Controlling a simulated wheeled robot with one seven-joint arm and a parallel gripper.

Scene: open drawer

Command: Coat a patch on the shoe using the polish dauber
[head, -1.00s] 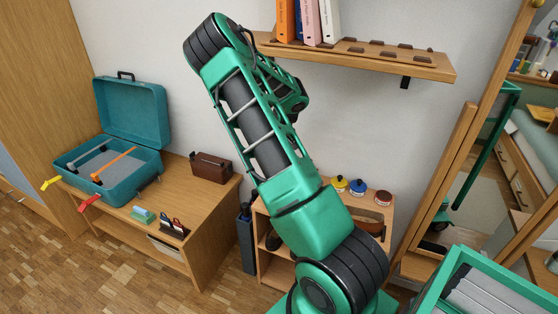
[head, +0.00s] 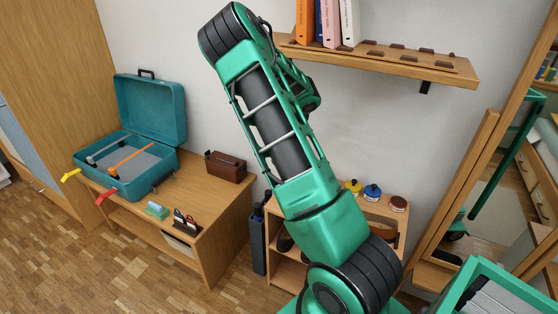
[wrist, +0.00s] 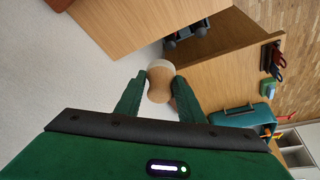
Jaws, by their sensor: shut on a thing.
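My gripper (wrist: 158,88) shows in the wrist view, its two green fingers shut on the polish dauber (wrist: 160,72). The dauber is a short, rounded wooden-coloured piece with a pale cream end pointing away from the gripper. It is held clear, touching nothing else that I can see. In the head view my gripper and the dauber are not visible. A brown, glossy shoe-like thing (head: 384,226) sits in the small wooden rack behind my arm. It is partly hidden, so I cannot be sure it is the shoe.
Lidded tins in yellow (head: 353,187), blue (head: 372,192) and dark red (head: 398,204) stand on the rack. A low bench (head: 215,220) at left bears an open teal case (head: 150,108) and a brown box (head: 226,166). A wall shelf (head: 440,70) and framed mirror (head: 455,200) are at right.

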